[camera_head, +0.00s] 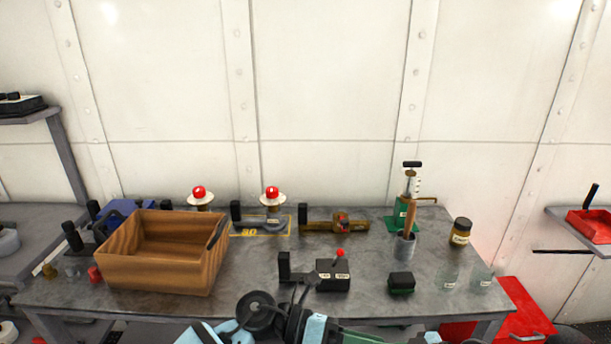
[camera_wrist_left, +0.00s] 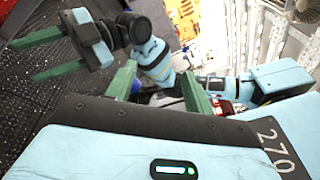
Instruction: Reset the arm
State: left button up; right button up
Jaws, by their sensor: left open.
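My left gripper (camera_wrist_left: 159,70) shows in the left wrist view with its two green fingers apart and nothing between them. My right gripper (camera_wrist_left: 26,61) shows at the upper left of that view, its green fingers also apart and empty. In the head view, light blue and black parts of my arms fold in at the bottom centre, in front of the table's near edge. The fingers cannot be made out clearly there.
A grey metal table (camera_head: 250,290) holds a wooden box (camera_head: 155,273), a red-knobbed lever box (camera_head: 333,276), a dark green block (camera_head: 401,283), a brown jar (camera_head: 460,232) and two glasses. A red cabinet (camera_head: 520,310) stands at right. Bare tabletop lies around the lever box.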

pick_arm(q)
jog(key=w+a+f+n+t+y, duration=0.15)
jog(key=a+f+n+t, duration=0.4)
jog(key=n, duration=0.55)
jog(key=a+f+n+t+y, duration=0.25)
jog(key=a+n+t, duration=0.35)
jog(key=n+t, duration=0.35)
jog(key=w+a+f+n+t+y, duration=0.1)
jog(key=a+f+n+t+y, duration=0.15)
jog(key=a+n+t, duration=0.65)
pick_arm(e)
jog(key=s+d+f+m+t+h, duration=0.2)
jog(key=s+f+m+h, duration=0.35)
jog(key=s+f, duration=0.7)
pick_arm(q)
jog(key=s+a+f+n+g+y, duration=0.4)
jog(key=s+f+n, duration=0.3)
jog(key=s+f, duration=0.2)
jog(key=s+a+f+n+g+y, duration=0.4)
jog(key=s+a+f+n+g, duration=0.2)
jog(key=s+f+n, duration=0.2)
jog(key=shift+s+a+f, duration=0.3)
jog(key=shift+s+f, duration=0.35)
jog(key=shift+s, duration=0.2)
pick_arm(e)
jog(key=s+r+m+t+h, duration=0.1)
jog(key=s+r+m+t, duration=0.1)
jog(key=s, duration=0.9)
jog(key=shift+m, duration=0.55)
